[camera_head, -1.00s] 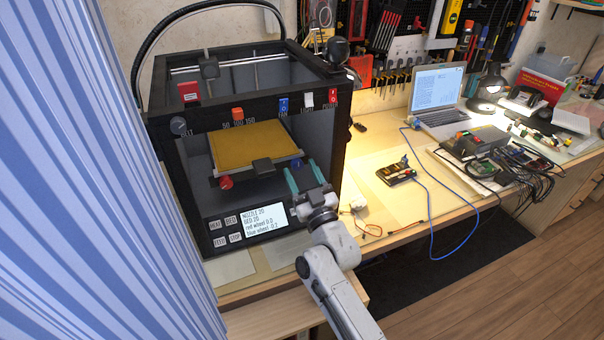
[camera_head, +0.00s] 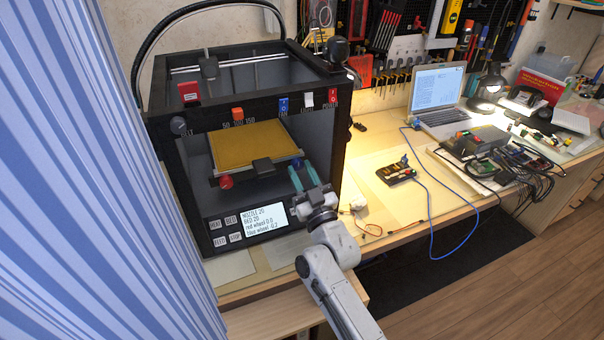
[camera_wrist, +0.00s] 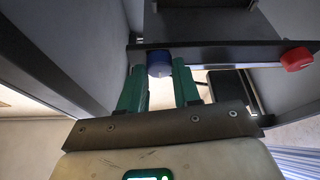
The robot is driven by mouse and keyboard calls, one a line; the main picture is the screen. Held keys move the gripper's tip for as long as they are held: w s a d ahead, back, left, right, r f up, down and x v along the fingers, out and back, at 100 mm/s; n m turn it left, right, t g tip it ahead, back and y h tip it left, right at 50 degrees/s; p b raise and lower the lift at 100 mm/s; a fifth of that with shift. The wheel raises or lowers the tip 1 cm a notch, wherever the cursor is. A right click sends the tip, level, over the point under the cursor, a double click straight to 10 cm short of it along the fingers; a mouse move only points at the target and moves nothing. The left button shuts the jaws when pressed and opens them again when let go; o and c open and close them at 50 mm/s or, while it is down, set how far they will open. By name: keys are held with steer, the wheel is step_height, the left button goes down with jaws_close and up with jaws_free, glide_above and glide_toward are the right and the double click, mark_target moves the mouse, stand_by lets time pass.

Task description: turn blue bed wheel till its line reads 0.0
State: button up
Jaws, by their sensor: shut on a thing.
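The blue bed wheel (camera_wrist: 160,63) hangs under the front edge of the printer bed in the wrist view. The green fingers of my gripper (camera_wrist: 159,72) stand on either side of it and are shut on it. The red wheel (camera_head: 226,182) is at the bed's front left. The screen (camera_head: 263,222) reads nozzle 20, bed 20, red wheel 0.0 and blue wheel -0.2.
The black printer frame (camera_head: 347,120) has an upright close to the right of my gripper. The yellow bed plate (camera_head: 245,145) lies above the wheels. Buttons (camera_head: 225,229) sit left of the screen. A striped curtain (camera_head: 90,180) fills the left side.

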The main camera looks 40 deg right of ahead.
steer(key=shift+r+m+p, duration=0.1)
steer(key=shift+m+p, duration=0.2)
steer(key=shift+p, duration=0.2)
steer(key=shift+a+r+m+h+p, duration=0.15)
steer(key=shift+m+h+p, duration=0.45)
steer(key=shift+m+p, duration=0.3)
steer(key=m+g+h+p, duration=0.1)
steer(key=m+p, duration=0.1)
steer(key=m+h+p, duration=0.1)
steer(key=m+p, duration=0.1)
steer(key=shift+w+m+g, duration=0.1)
steer(key=shift+m+g, duration=0.3)
steer(key=m+g+h+p, duration=0.1)
steer(key=m+p, duration=0.1)
steer(key=m, duration=0.1)
steer(key=m+g+h+p, duration=0.1)
steer(key=m+p, duration=0.2)
steer(key=shift+a+m, duration=0.15)
steer(key=shift+m, duration=0.25)
steer(key=shift+m+g+p, duration=0.65)
steer(key=shift+m+g, duration=0.05)
steer(key=shift+m, duration=0.3)
steer(key=shift+m+h, duration=0.3)
steer(key=shift+h, duration=0.1)
steer(key=o, duration=1)
steer(key=shift+o, duration=0.2)
